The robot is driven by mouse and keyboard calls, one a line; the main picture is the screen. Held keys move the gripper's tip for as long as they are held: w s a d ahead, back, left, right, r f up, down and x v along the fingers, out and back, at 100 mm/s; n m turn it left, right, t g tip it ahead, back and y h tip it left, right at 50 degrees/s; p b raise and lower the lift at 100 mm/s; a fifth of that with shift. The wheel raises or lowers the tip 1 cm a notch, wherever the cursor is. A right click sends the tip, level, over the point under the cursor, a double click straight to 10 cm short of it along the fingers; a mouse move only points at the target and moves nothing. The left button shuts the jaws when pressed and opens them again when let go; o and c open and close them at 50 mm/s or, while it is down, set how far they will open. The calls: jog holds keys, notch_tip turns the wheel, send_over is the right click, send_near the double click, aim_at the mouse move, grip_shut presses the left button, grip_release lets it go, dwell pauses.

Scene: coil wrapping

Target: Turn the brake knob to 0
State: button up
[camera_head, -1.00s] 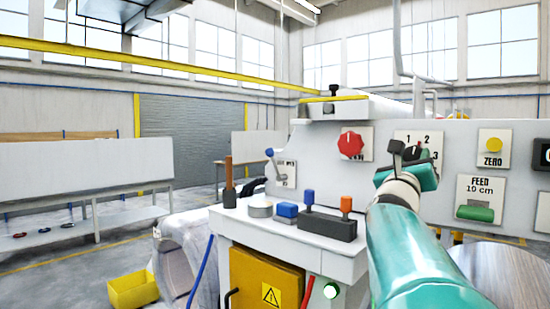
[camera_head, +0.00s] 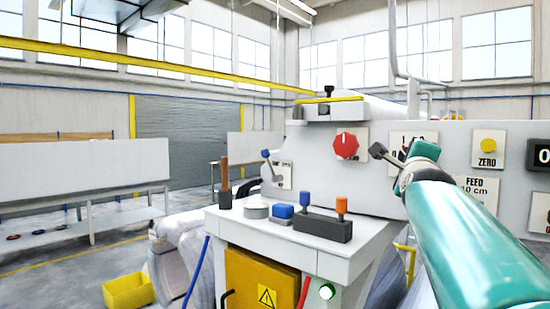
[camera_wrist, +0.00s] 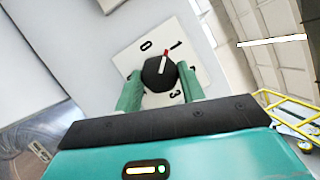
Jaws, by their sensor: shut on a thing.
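The brake knob (camera_wrist: 158,76) is black and round with a red-and-white pointer, on a pale dial plate (camera_wrist: 127,60) in the wrist view. The plate shows 0 at upper left, 1 at upper right and 3 below; the 2 is mostly hidden. My gripper (camera_wrist: 160,82) is shut on the knob, with one green finger on each side. In the head view, my gripper (camera_head: 418,153) is at the machine panel and hides the knob and most of its plate.
A red knob (camera_head: 346,146) is left of my gripper on the same panel (camera_head: 455,140). A yellow ZERO button (camera_head: 488,146) and a FEED plate (camera_head: 484,187) are to the right. A console (camera_head: 265,228) with blue and orange levers stands below left.

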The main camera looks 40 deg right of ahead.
jog(key=shift+s+d+r+n+g+y, duration=0.1)
jog(key=shift+n+g+y, duration=0.3)
jog(key=shift+n, duration=1.05)
jog(key=shift+a+r+n+g+y, duration=0.15)
jog(key=shift+n+y, duration=0.45)
jog(key=shift+n, duration=0.8)
jog(key=shift+s+d+r+n+g+y, duration=0.15)
jog(key=shift+n+g+y, duration=0.3)
jog(key=shift+n, duration=1)
jog(key=shift+w, duration=0.15)
jog(key=o, duration=1)
jog(key=shift+d, duration=0.1)
jog(key=shift+c, duration=0.2)
jog(key=shift+a, duration=0.2)
